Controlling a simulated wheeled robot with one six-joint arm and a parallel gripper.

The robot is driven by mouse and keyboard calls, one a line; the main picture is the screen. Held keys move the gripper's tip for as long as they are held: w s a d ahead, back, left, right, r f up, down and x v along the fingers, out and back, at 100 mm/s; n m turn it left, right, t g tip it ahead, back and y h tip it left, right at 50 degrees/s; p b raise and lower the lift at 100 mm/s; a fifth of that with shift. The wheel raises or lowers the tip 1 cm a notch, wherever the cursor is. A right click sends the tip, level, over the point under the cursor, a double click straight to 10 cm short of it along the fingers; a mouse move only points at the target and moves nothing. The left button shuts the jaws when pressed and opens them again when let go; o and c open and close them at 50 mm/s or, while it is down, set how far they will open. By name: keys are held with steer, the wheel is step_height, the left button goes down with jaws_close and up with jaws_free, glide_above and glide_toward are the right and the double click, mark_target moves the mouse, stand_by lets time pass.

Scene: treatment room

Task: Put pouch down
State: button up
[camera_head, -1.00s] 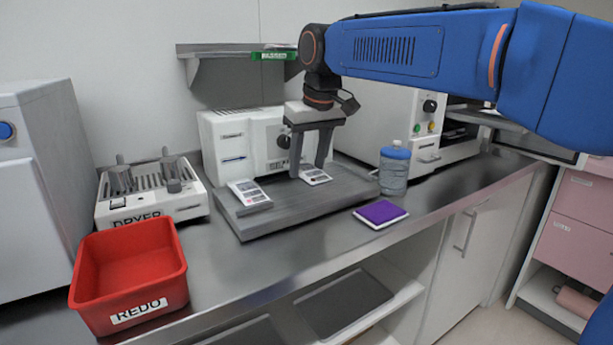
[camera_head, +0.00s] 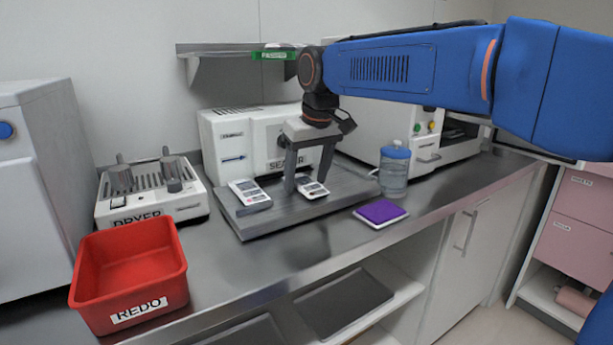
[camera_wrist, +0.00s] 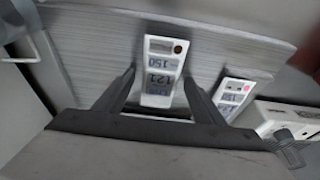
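A white pouch (camera_head: 311,188) with a dark-printed face lies flat on the grey slab (camera_head: 262,229) in front of the sealer (camera_head: 233,143). My gripper (camera_head: 306,187) points down with one finger on each side of the pouch. In the wrist view a gap shows beside the left finger, and the right finger is close to the pouch's edge; whether it touches is unclear. A second, similar pouch (camera_head: 250,195) lies to the left on the slab.
A red REDO bin (camera_head: 140,312) stands at the front left, by the dryer (camera_head: 150,205). A blue-capped bottle (camera_head: 394,172) and a purple pad (camera_head: 380,213) are right of the slab. Bare slab shows between and in front of the pouches.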

steer(key=shift+r, duration=0.1)
steer(key=v, duration=1.2)
